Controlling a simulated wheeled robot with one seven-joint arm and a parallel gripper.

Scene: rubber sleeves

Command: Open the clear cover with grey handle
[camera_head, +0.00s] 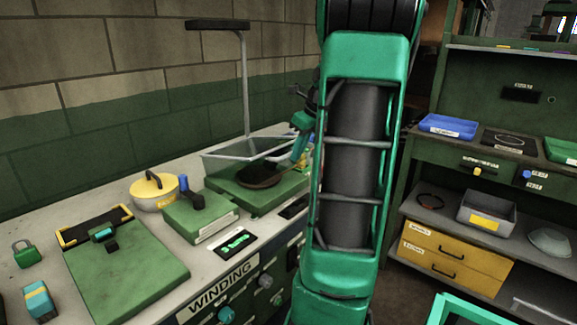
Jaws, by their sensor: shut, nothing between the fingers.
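The clear cover (228,157) with a thin grey rim is at the back of the bench, on a green base (247,196). It appears to stand tilted up at the back of the base, but its exact angle is hard to tell. A dark round disc (259,176) lies on the base in front of it. My gripper (297,152) is at the right side of the cover, close to its rim. It looks shut and empty. Whether it touches the rim is unclear. My arm hides the area to its right, and I cannot make out the grey handle clearly.
A tall post with a black top bar (217,25) rises behind the cover. A shelf unit (500,95) stands at right.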

